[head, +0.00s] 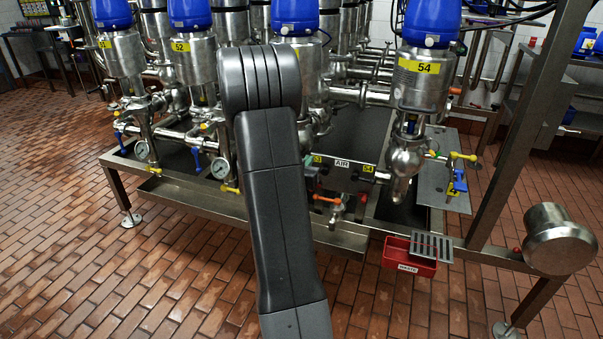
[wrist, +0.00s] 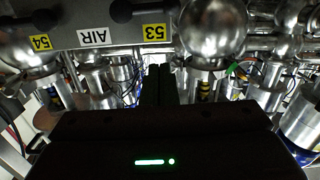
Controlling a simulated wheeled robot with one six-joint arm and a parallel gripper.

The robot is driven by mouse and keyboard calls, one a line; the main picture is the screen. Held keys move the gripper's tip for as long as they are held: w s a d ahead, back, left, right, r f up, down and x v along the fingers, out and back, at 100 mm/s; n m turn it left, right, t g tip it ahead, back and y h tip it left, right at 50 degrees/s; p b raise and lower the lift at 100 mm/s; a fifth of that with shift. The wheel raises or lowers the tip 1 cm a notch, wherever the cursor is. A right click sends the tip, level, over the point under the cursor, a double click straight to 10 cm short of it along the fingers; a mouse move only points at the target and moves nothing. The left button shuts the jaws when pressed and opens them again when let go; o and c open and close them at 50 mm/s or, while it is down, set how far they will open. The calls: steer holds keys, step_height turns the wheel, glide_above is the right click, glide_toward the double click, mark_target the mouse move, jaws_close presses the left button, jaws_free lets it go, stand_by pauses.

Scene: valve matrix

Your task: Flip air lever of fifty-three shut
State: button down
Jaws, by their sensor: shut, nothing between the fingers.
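The air panel (wrist: 70,35) crosses the top of the wrist view, with a white AIR label and yellow tags 53 (wrist: 155,32) and 54 (wrist: 40,42). A dark lever (wrist: 127,11) lies beside tag 53, partly cut off by the top edge. Another dark lever (wrist: 43,20) sits by tag 54. My gripper (wrist: 160,70) is shut and empty, its fingertips just below tag 53 in the picture; contact with the lever does not show.
Steel valve 54 (head: 418,80) with a blue cap stands right of my arm; valve 52 (head: 190,70) stands to the left. Orange-handled and yellow-handled small valves hang near the panel. A red tray (head: 400,262) hangs at the front rail. Tiled floor is clear in front.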

steer(key=w+f, duration=0.1)
steer(key=w+d+f+b, duration=0.1)
steer(key=f, duration=0.1)
steer(key=shift+w, duration=0.3)
steer(key=shift+w+f+b, duration=0.15)
steer(key=shift+f+b, duration=0.15)
steer(key=shift+f, duration=0.25)
